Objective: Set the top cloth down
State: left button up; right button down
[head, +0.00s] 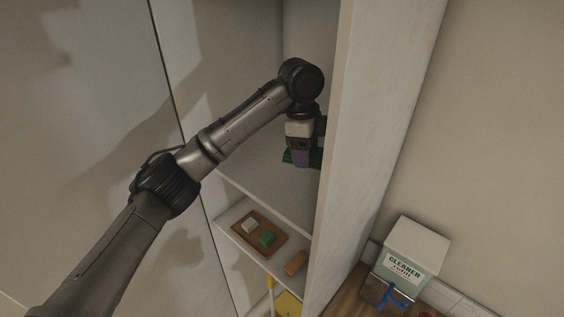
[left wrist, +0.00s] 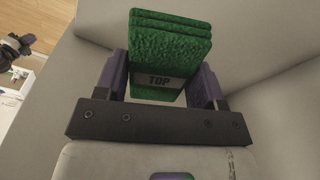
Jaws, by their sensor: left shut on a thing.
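In the head view my left gripper (head: 302,160) points down inside the tall cabinet, low over the upper shelf (head: 262,172). Green edges of the cloth (head: 316,160) show beside the fingers. I cannot tell whether the cloth touches the shelf. My right gripper is not clearly in either view.
The cabinet's side wall (head: 372,110) stands close on the right of my left gripper. The lower shelf holds a brown tray (head: 244,236) with a white and a green block, and a tan piece (head: 295,263). A cleaner box (head: 410,255) stands outside at right. The upper shelf's front is bare.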

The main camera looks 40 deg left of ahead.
pick_arm(q)
jog(key=p, duration=0.2)
send_over(277, 178)
notch_tip(277, 178, down, 5)
jog(key=shift+a+r, duration=0.1)
jog(key=shift+r, duration=0.1)
notch_tip(277, 178, down, 3)
jog(key=shift+s+f+p, duration=0.1)
jog(key=shift+f+p, duration=0.1)
jog(key=shift+p, duration=0.75)
jog(key=shift+f, duration=0.35)
jog(key=shift+f, duration=0.15)
jog(key=o, duration=0.9)
jog(key=shift+r, duration=0.4)
jog(key=shift+s+a+r+b, duration=0.1)
jog(key=shift+a+r+b, duration=0.25)
jog(key=shift+r, duration=1.55)
jog(key=shift+a+r+b, duration=0.1)
jog(key=shift+r+b, duration=0.45)
jog(key=shift+r, duration=1.35)
jog(key=shift+s+a+r+b, duration=0.1)
jog(key=shift+a+r+b, duration=0.25)
jog(key=shift+r, duration=1.55)
